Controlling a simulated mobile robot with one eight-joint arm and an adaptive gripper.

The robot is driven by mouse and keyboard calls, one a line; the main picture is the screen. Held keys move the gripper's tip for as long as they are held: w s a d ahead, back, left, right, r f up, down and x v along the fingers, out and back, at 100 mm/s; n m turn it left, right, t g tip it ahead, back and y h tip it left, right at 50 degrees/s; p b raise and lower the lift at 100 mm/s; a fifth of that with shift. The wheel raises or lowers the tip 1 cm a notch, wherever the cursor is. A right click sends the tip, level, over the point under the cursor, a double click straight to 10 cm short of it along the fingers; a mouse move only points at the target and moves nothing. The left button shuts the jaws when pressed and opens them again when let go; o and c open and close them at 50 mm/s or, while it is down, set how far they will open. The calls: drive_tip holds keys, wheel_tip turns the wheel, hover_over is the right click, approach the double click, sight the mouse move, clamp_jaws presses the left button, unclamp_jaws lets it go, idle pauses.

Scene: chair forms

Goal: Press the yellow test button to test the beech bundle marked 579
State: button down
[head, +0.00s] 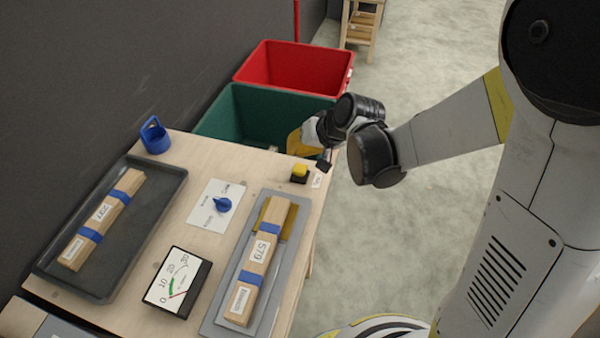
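The yellow test button (300,170) sits on a small black base near the table's far right corner. A small white label lies beside it. The beech bundle marked 579 (269,229), pale wood with two blue bands and white labels, lies on a grey plate (213,318) with a brass-coloured strip under its far end. My gripper (323,164) is close to the button, just to its right in the picture. The wrist partly hides it, and its fingers are too small and dark to read. I cannot tell whether it touches the button.
A dial meter (178,282) and a blue knob (222,205) on a white card stand mid-table. A dark tray (161,205) at left holds another banded bundle (102,220). A blue holder (154,136) stands behind. Green (222,117) and red (300,68) bins lie beyond the table.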

sight(296, 166)
drive_tip(key=shift+f+b, duration=1.15)
drive_tip(key=shift+f, duration=0.65)
drive_tip(key=shift+f+b, duration=0.4)
drive_tip(key=shift+b, duration=0.05)
drive_tip(key=shift+f+b, duration=0.9)
drive_tip(key=shift+f, duration=0.05)
idle(0.8)
idle(0.3)
drive_tip(key=shift+r+p, duration=1.15)
drive_tip(key=shift+r, duration=0.3)
wheel_tip(296, 166, up, 5)
drive_tip(key=p, duration=0.4)
